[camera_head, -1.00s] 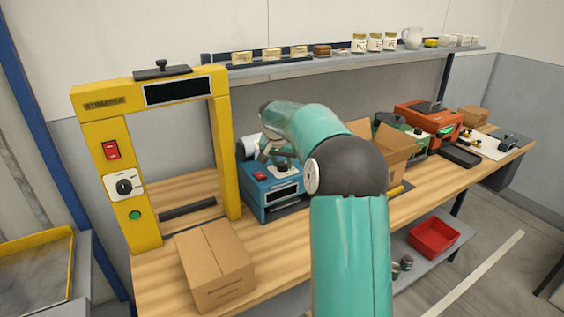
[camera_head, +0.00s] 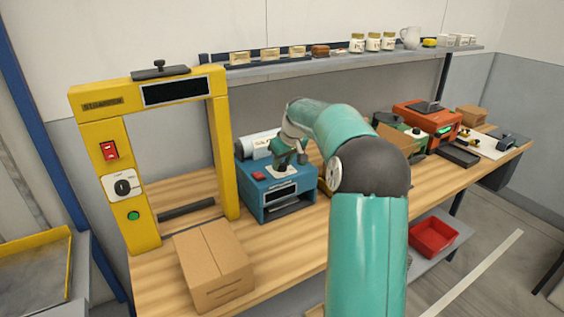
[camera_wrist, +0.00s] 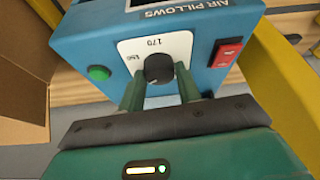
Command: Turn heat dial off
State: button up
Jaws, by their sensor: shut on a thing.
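The blue air pillow machine (camera_head: 268,200) stands on the bench right of the yellow frame. In the wrist view its blue face (camera_wrist: 85,40) carries a round black dial (camera_wrist: 158,66) on a white plate marked 170 and, partly hidden, another number. My gripper (camera_wrist: 160,82) has one green finger on each side of the dial and is shut on it. The dial's pointer setting cannot be read clearly. In the head view my gripper (camera_head: 289,160) is over the machine's top and hides the dial.
A green button (camera_wrist: 99,73) and a red switch (camera_wrist: 226,52) flank the dial. The yellow strapper (camera_head: 142,215) with its own dial (camera_head: 123,187) stands left. A closed cardboard box (camera_head: 213,265) sits in front. A shelf (camera_head: 340,62) runs above.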

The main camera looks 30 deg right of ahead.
jog(key=n+y, duration=0.1)
jog(key=n, duration=0.2)
jog(key=n+y, duration=0.1)
jog(key=n, duration=0.2)
jog(key=shift+w+d+g, duration=0.1)
jog(key=shift+d+g, duration=0.1)
jog(key=shift+g, duration=0.2)
jog(key=n+g+y, duration=0.1)
jog(key=n, duration=0.2)
jog(key=n+y, duration=0.1)
jog(key=n, duration=0.2)
jog(key=shift+w+g, duration=0.1)
jog(key=shift+g, duration=0.3)
jog(key=shift+n, duration=0.3)
jog(key=o, duration=1)
jog(key=shift+c, duration=0.2)
jog(key=shift+r, duration=0.1)
